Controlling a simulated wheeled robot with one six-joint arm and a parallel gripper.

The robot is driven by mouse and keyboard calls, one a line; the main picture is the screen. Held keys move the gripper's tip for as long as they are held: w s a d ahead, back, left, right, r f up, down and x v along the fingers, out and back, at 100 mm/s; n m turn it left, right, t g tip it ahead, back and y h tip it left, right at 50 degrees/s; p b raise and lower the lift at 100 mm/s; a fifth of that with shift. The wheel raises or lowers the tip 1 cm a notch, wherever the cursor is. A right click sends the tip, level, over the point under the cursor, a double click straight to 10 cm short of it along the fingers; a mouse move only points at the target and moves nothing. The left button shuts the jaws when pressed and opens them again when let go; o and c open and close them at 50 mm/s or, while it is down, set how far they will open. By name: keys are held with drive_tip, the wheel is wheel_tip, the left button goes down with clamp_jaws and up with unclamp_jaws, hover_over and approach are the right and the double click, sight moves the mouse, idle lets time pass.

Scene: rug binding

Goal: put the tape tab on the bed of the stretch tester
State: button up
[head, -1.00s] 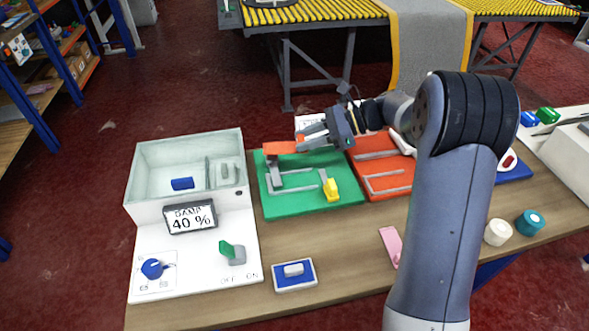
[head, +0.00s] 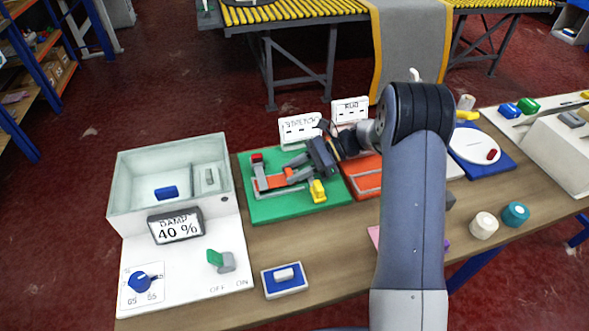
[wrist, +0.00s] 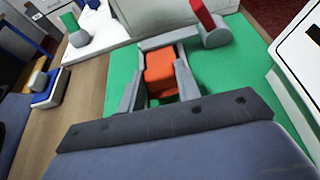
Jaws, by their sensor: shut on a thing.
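The tape tab is an orange piece (head: 271,184), low over the bed inside the grey rails of the green stretch tester (head: 290,211). My gripper (head: 287,177) reaches in from the right, with its fingers shut on the tab. The wrist view shows the orange tab (wrist: 160,72) between the two grey fingers, with green board around it and a grey rail just beyond. I cannot tell whether the tab touches the bed. A red-topped grey clamp (head: 257,160) stands at the tester's far left corner, and a yellow piece (head: 317,191) at its front right.
A white open bin (head: 170,190) with a "DAMP 40 %" display stands left of the tester. A red board (head: 366,183) with grey rails lies to its right, partly behind my arm. White signs (head: 299,131) stand behind. Bare wood shows in front of the tester.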

drive_tip(key=shift+f+b, duration=0.3)
drive_tip(key=shift+f, duration=0.3)
drive_tip(key=o, duration=1)
drive_tip(key=shift+c, duration=0.2)
drive_tip(key=shift+r, duration=0.3)
drive_tip(key=v, duration=1.2)
drive_tip(key=shift+r+b, duration=0.25)
drive_tip(key=shift+b, duration=0.15)
